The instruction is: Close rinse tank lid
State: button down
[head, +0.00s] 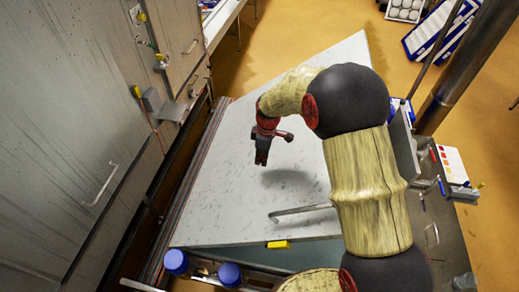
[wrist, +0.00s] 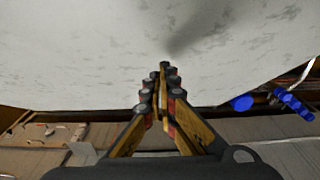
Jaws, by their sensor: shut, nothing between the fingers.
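A large pale grey, speckled panel, which looks like the rinse tank lid (head: 235,205), fills the middle of the head view. A bar handle (head: 303,210) and a yellow tag (head: 277,244) sit near its front edge. A blue-grey strip shows below that edge; I cannot tell how far the lid stands open. My gripper (head: 262,160) is over the lid, left of its middle, with a shadow on the surface. In the wrist view the gripper (wrist: 162,72) has its fingertips together and empty, pointing at the pale lid surface (wrist: 90,50). Contact is not clear.
Grey cabinets (head: 60,130) with handles line the left side. Two blue caps (head: 175,261) (head: 229,273) stand at the front left. A metal post (head: 470,65) and a side bench (head: 440,235) with small items are at the right. Ochre floor (head: 285,35) is open behind.

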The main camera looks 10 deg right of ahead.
jog(key=shift+s+d+f, duration=0.3)
jog(key=shift+d+f, duration=0.45)
jog(key=shift+f, duration=0.1)
jog(key=shift+f, duration=0.1)
